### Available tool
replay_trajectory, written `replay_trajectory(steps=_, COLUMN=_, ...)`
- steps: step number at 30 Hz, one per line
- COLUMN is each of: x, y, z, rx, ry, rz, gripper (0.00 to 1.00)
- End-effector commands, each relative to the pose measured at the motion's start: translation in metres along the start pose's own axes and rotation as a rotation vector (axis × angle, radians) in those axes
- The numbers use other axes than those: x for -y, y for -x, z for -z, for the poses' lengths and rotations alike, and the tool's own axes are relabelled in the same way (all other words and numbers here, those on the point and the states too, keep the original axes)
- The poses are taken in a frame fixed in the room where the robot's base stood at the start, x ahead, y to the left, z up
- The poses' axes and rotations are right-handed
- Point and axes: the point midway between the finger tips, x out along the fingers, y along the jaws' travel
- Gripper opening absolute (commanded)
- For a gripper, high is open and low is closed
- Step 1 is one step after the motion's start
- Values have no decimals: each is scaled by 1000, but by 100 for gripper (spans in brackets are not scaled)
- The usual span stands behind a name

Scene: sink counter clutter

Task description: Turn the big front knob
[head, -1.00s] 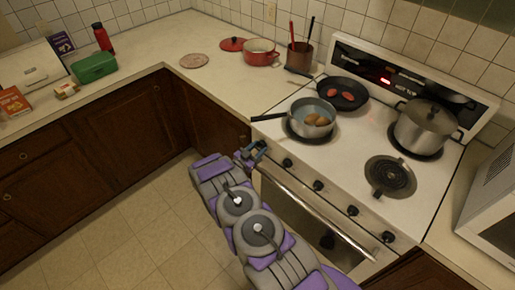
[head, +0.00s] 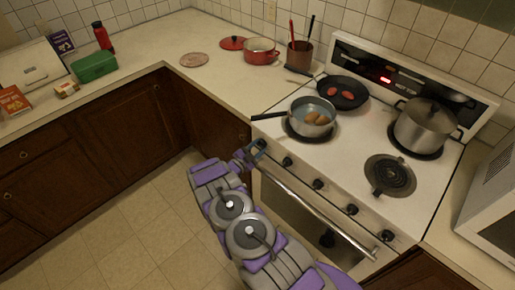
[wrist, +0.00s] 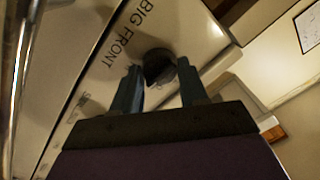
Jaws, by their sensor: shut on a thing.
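The big front knob (wrist: 158,66) is dark and round, on the pale stove panel beside the printed label "BIG FRONT". In the wrist view my gripper (wrist: 160,82) has one finger on each side of it and is shut on it. In the head view my gripper (head: 254,150) is at the left end of the stove's front panel, at the leftmost knob (head: 261,144). The fingers partly hide the knob there. The knob's exact turn angle is hard to tell.
A grey pot with brown food (head: 312,118) sits on the front left burner, its handle pointing left above my gripper. A black pan (head: 343,93) and a lidded pot (head: 426,124) stand behind. The oven handle (head: 320,212) runs below the knobs. The floor (head: 110,235) is clear.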

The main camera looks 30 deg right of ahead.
Motion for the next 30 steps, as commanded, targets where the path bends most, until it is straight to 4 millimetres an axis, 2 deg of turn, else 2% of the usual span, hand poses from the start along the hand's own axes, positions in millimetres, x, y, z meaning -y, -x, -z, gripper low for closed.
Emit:
replay_trajectory(steps=10, x=-1, y=1, z=-2, rx=5, ry=1, rz=-1, gripper=13)
replay_trajectory(steps=11, x=-1, y=1, z=-2, rx=5, ry=1, rz=-1, gripper=45)
replay_trajectory(steps=18, x=-1, y=1, z=0, rx=2, ry=0, rz=-1, gripper=68)
replay_trajectory(steps=26, x=0, y=2, z=0, rx=1, ry=-1, rz=-1, gripper=68)
replay_trajectory(steps=30, x=1, y=13, z=0, rx=2, ry=-1, rz=1, gripper=68)
